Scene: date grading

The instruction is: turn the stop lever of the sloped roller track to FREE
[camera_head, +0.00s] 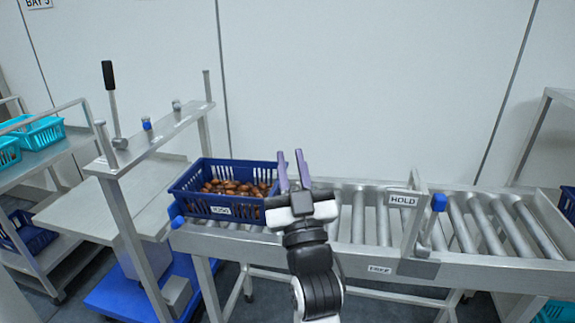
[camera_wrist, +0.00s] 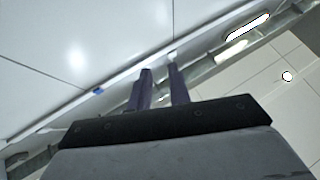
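The stop lever shows in the head view as a short rod with a blue knob (camera_head: 438,202). It stands close to upright beside the HOLD label (camera_head: 403,200). A FREE label (camera_head: 380,269) is lower down on the front rail of the roller track (camera_head: 340,251). My gripper (camera_head: 291,158) points upward over the track, well to the left of the lever and touching nothing. Its two purple fingers stand apart with an empty gap, also in the wrist view (camera_wrist: 160,70). The lever is not recognisable in the wrist view.
A blue crate (camera_head: 193,202) of dates sits on the track's left end, close behind my gripper. Left of it is a steel frame (camera_head: 150,145) with a black-handled lever (camera_head: 108,76). Racks with teal crates (camera_head: 45,132) stand far left. Air above the right-hand rollers is clear.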

